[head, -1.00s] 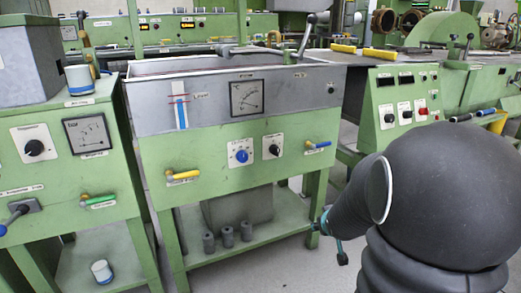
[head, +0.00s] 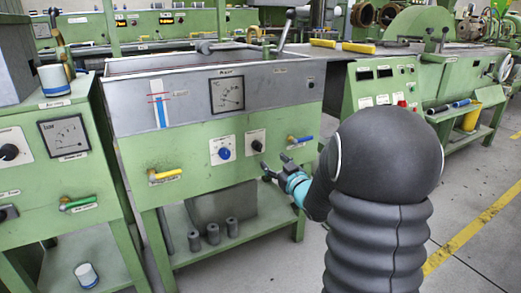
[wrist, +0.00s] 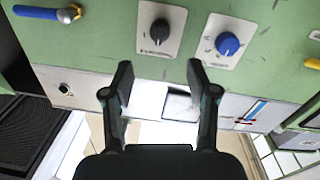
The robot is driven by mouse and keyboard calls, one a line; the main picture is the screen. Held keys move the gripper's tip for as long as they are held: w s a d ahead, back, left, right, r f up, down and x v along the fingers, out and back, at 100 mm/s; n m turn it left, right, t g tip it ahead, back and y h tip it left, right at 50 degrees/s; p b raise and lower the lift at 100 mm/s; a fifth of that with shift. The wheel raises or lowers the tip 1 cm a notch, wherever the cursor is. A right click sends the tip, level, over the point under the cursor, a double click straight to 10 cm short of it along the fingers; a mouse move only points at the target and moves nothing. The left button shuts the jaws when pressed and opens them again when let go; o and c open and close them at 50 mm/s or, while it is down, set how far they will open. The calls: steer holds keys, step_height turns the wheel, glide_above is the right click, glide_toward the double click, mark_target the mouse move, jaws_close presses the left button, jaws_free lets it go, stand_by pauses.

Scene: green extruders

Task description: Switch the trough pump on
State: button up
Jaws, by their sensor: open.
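The green trough (head: 190,150) stands in the middle of the head view, with a grey upper band. Its front carries a blue knob (head: 224,153) and a black knob (head: 256,146) on white plates; their labels are too small to read. In the wrist view the black knob (wrist: 160,31) is left of the blue knob (wrist: 227,43), both beyond the fingertips. My gripper (head: 274,163) is open and empty, just below and in front of the black knob. In the wrist view my gripper (wrist: 160,72) shows its two fingers apart, touching neither knob.
A yellow-handled valve (head: 165,175) and a blue-handled valve (head: 300,139) flank the knobs. Grey cylinders (head: 213,233) stand on the lower shelf. Another green cabinet (head: 75,165) is close on the left. Floor is open at right.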

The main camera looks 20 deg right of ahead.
mark_target(260, 148)
steer(key=w, duration=0.7)
steer(key=w+a, duration=0.1)
steer(key=w, duration=0.2)
steer(key=shift+w+a, duration=0.1)
steer(key=shift+w, duration=0.1)
jaws_close()
